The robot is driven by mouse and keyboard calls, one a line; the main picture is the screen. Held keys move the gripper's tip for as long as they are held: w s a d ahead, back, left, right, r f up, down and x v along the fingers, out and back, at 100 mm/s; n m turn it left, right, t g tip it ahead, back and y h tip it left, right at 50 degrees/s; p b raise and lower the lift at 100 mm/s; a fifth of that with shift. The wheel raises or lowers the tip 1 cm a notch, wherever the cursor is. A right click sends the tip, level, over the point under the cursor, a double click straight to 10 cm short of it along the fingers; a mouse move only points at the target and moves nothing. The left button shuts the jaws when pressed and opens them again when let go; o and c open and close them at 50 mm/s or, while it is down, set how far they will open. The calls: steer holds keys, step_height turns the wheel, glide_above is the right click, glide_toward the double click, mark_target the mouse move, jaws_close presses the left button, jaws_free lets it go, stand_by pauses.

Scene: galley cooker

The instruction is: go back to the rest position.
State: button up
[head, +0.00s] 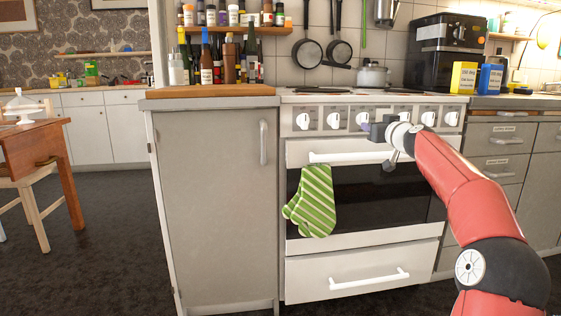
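My gripper (368,129) is in front of the cooker's control panel (318,108), at the end of my red arm, which reaches up from the lower right. Its fingers point toward the panel close to a white knob (362,119). I cannot tell whether they touch the knob, or whether they are open or shut. Other white knobs show to the left (333,120) and right (428,118). The gripper and wrist hide part of the panel between them. The oven door (345,241) below is shut.
A green striped oven mitt (313,203) hangs at the left of the oven door handle (335,157). A grey cabinet (212,200) stands left of the cooker. A pot (373,76) stands at the back of the hob. A wooden table (35,147) is far left. The dark floor between is clear.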

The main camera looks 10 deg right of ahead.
steer(key=s+a+f+n+g+y, duration=0.1)
steer(key=s+a+f+g, duration=0.1)
steer(key=a, duration=0.6)
steer(key=s+a+f+n+g+y, duration=0.1)
steer(key=s+a+n, duration=0.1)
steer(key=a, duration=0.6)
steer(key=s+a+f+g, duration=0.4)
steer(key=s+a+f, duration=0.3)
steer(key=s+a, duration=0.45)
steer(key=s+d+f+m+g+h, duration=0.1)
steer(key=s+f+g, duration=0.1)
steer(key=s+f, duration=0.65)
steer(key=s+d+f+m+g+h, duration=0.1)
steer(key=s+d+f, duration=0.15)
steer(key=s, duration=1.15)
steer(key=s+d+f+m+g+h, duration=0.1)
steer(key=s+f+m+g, duration=0.1)
steer(key=s+f, duration=0.7)
step_height(320, 180, up, 16)
steer(key=s+p, duration=0.2)
steer(key=p, duration=1.1)
steer(key=shift+s+a+f+p, duration=0.15)
steer(key=shift+p, duration=0.2)
